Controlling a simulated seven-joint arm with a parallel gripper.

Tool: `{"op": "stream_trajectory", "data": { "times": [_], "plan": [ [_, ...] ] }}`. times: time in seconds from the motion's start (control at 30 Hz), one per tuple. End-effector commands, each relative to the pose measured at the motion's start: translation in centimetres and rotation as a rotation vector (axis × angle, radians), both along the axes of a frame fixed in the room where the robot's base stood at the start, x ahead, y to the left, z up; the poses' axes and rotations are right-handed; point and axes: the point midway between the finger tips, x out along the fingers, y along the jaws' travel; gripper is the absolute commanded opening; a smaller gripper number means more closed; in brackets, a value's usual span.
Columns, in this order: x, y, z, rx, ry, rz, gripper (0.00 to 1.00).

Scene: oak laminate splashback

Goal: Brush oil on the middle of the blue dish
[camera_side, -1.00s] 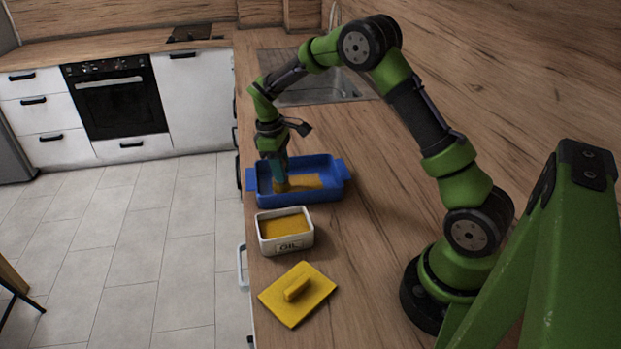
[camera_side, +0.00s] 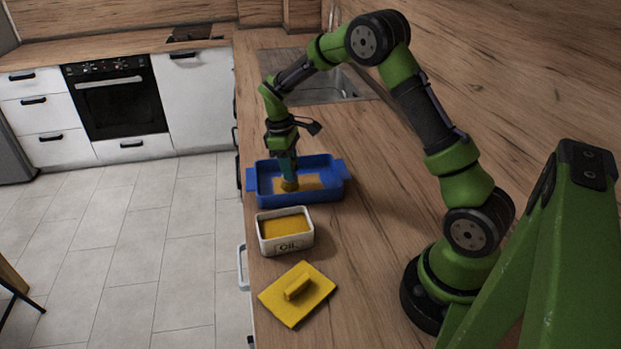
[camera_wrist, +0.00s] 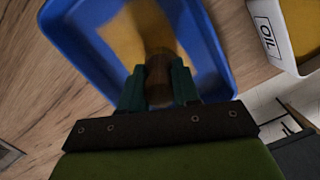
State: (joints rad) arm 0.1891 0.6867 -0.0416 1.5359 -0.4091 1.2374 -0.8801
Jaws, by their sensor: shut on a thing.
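The blue dish (camera_side: 256,188) is on the wooden counter, with a yellow oil patch (camera_side: 312,181) on its floor. My gripper (camera_side: 288,172) points down over the dish and is shut on the brush. In the wrist view, my gripper (camera_wrist: 158,88) holds the brush (camera_wrist: 158,72) by its brown part between two teal fingers. The bristle end (camera_side: 289,185) is low in the dish, at the oil patch. I cannot tell if it touches the floor. The white oil container (camera_side: 289,246), labelled "OIL", stands open and filled with yellow in front of the dish.
A yellow lid (camera_side: 312,301) with a bar handle lies on the counter in front of the container. A sink (camera_side: 335,90) lies behind the dish. The counter's left edge runs close to the dish and container. Bare counter (camera_side: 375,215) lies to the right.

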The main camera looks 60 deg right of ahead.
Motion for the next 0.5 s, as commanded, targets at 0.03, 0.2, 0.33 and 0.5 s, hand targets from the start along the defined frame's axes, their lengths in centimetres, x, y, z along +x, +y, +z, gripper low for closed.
{"op": "stream_trajectory", "data": {
  "times": [0.03,0.2,0.33,0.5],
  "plan": [
    [-0.07,-0.06,-0.07,-0.001,0.002,-0.001,0.01],
    [-0.11,-0.09,-0.06,-0.001,0.002,-0.001,0.01],
    [-0.36,-0.36,-0.03,-0.001,0.002,-0.001,0.01],
    [-0.96,-0.90,-0.03,-0.001,0.002,-0.001,0.01]
  ]
}}
